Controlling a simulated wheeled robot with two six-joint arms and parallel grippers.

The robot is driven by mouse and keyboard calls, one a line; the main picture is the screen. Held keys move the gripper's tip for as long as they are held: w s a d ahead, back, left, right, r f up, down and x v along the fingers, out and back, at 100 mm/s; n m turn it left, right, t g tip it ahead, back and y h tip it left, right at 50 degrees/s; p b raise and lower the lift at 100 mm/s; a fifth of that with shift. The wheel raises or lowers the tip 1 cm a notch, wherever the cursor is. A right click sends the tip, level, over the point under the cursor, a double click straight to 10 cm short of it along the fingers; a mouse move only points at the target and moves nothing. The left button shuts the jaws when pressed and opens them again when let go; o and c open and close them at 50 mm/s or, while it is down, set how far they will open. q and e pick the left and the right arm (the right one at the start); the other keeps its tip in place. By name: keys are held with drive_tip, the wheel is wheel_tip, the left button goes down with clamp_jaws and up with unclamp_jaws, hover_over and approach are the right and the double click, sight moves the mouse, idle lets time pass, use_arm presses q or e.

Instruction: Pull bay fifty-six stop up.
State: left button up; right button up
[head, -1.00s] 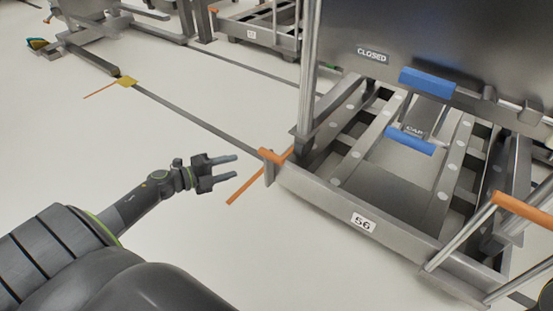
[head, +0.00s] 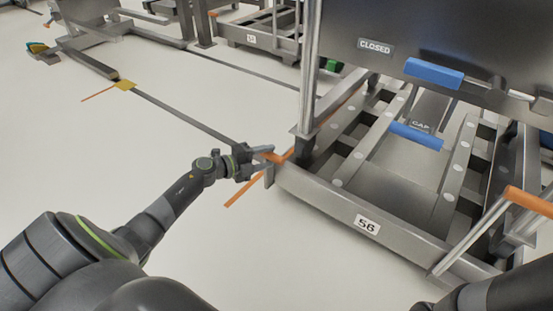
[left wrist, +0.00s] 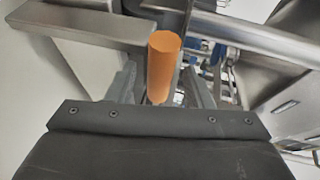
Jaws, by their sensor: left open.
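The bay with the number 56 plate (head: 367,224) is a grey metal frame at right in the head view. An orange handle (head: 272,157) sits at its near left corner, beside an upright metal tab. My left gripper (head: 262,162) is open at this handle. In the left wrist view the orange handle (left wrist: 163,68) stands between the two open fingers (left wrist: 160,80); contact cannot be told. A dark part of my right arm shows at the bottom right of the head view; its gripper is not clear.
A bin panel with a CLOSED label (head: 375,46) and a blue bar (head: 433,73) stands over the bay. A lower blue bar (head: 416,136) is inside the frame. A second orange handle (head: 528,201) is at right. Open floor lies left.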

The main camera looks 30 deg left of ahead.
use_arm(q)
drive_tip(key=shift+b+x, duration=0.6)
drive_tip(key=shift+x, duration=1.45)
drive_tip(key=shift+c, duration=0.5)
clamp_jaws()
